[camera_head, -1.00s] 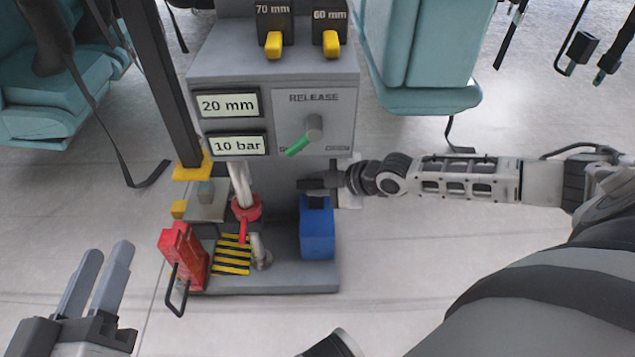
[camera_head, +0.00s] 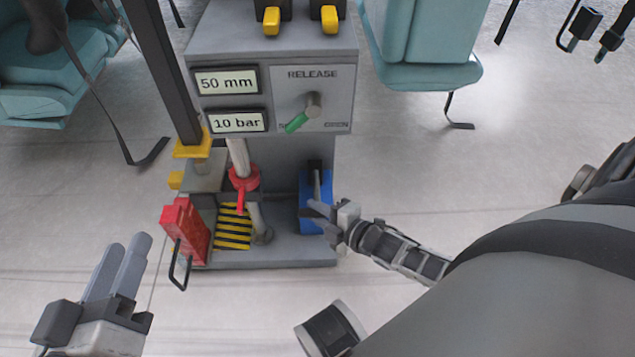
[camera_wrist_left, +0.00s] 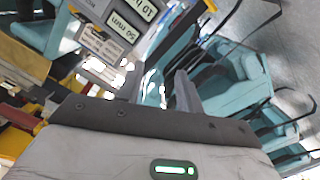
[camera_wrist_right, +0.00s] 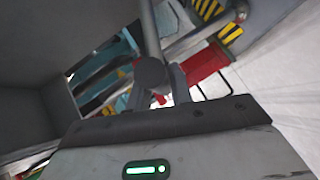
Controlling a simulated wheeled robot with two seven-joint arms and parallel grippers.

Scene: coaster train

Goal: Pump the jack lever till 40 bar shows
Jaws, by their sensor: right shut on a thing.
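The grey cabinet carries two displays: the upper one (camera_head: 227,81) reads 50 mm and the lower one (camera_head: 239,121) reads 10 bar. The blue jack pump body (camera_head: 311,226) stands on the base at the cabinet's lower right. A thin grey lever (camera_head: 317,183) rises in front of it; its rod and round end also show in the right wrist view (camera_wrist_right: 148,30). My right gripper (camera_head: 315,213) is shut on the lever, low in front of the blue body. My left gripper (camera_head: 128,258) is open and empty at the lower left, away from the cabinet.
A release knob (camera_head: 302,115) has its green pointer towards the lower left. A red box with a wire handle (camera_head: 184,232) stands at the base's left. A red collar (camera_head: 244,180) and striped plate (camera_head: 234,228) lie between. Teal seats (camera_head: 420,50) stand behind.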

